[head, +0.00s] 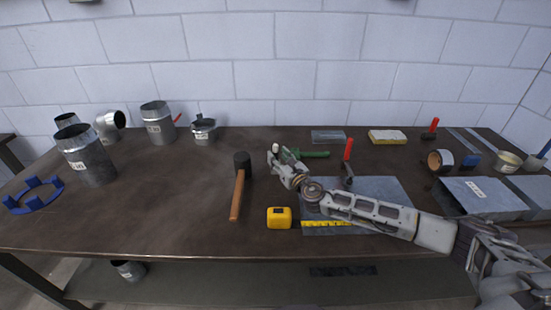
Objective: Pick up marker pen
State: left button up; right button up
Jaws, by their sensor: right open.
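My right gripper (280,157) reaches in from the right and is over the middle of the table, just right of the mallet's black head. Its jaws are open. A small pale rounded piece (276,147) shows at the fingertips; I cannot tell whether it is a fingertip or the end of a pen. A green tool (314,154) lies just right of the gripper, partly hidden by it. I cannot clearly pick out a marker pen. My left gripper is not in view.
A wooden-handled mallet (237,197) and a yellow tape measure (279,217) lie near the gripper. A grey metal sheet (384,187) lies under my forearm. Metal duct pieces (88,158) stand at left. A tape roll (438,160) is at right.

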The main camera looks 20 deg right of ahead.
jog(key=shift+w+a, duration=0.2)
jog(key=shift+w, duration=0.6)
jog(key=shift+w+a, duration=0.1)
jog(key=shift+w, duration=0.45)
jog(key=c, duration=0.8)
jog(key=shift+c, duration=0.7)
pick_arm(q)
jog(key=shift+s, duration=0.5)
pick_arm(e)
jog(key=shift+r, duration=0.1)
